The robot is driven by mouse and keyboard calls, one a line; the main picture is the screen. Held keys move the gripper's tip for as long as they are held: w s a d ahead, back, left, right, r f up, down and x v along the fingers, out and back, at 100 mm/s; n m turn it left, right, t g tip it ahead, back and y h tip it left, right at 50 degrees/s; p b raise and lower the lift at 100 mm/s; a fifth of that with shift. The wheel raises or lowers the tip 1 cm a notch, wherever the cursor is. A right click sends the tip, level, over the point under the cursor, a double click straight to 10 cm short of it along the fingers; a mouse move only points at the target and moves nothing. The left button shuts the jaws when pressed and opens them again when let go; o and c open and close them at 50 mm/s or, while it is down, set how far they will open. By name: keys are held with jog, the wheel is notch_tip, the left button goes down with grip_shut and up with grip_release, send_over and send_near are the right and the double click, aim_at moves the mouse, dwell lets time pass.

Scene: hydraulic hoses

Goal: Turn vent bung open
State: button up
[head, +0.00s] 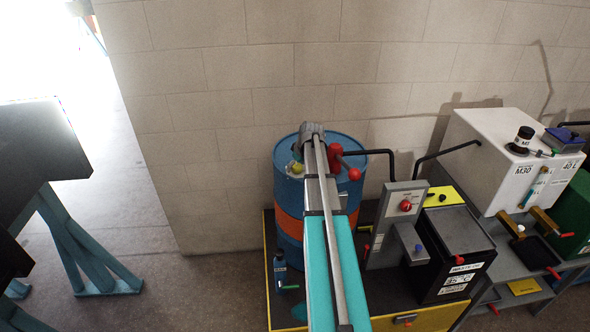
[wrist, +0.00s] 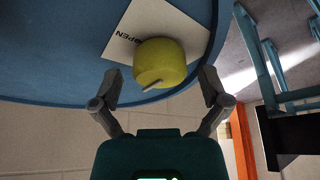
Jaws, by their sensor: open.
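The vent bung (wrist: 160,63) is a round yellow-green knob with a pale raised line on it. It sits on the blue drum's top (wrist: 60,50), by the rim, beside a white label (wrist: 120,47) reading "OPEN". In the head view the bung (head: 297,168) shows on the left of the drum's top (head: 345,137). My gripper (wrist: 159,86) is open in the wrist view, one finger on each side of the bung's lower part. I cannot tell whether either finger touches it. In the head view my arm hides the gripper's fingers.
A red fitting with a red ball handle (head: 354,174) stands on the drum, right of my arm. A black box (head: 455,250) and a white tank (head: 500,160) stand farther right.

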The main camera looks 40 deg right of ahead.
dwell(0.3)
jog(key=c, duration=1)
jog(key=shift+a, duration=0.2)
jog(key=shift+c, duration=0.7)
jog(key=shift+d+f, duration=0.1)
jog(key=shift+d, duration=0.05)
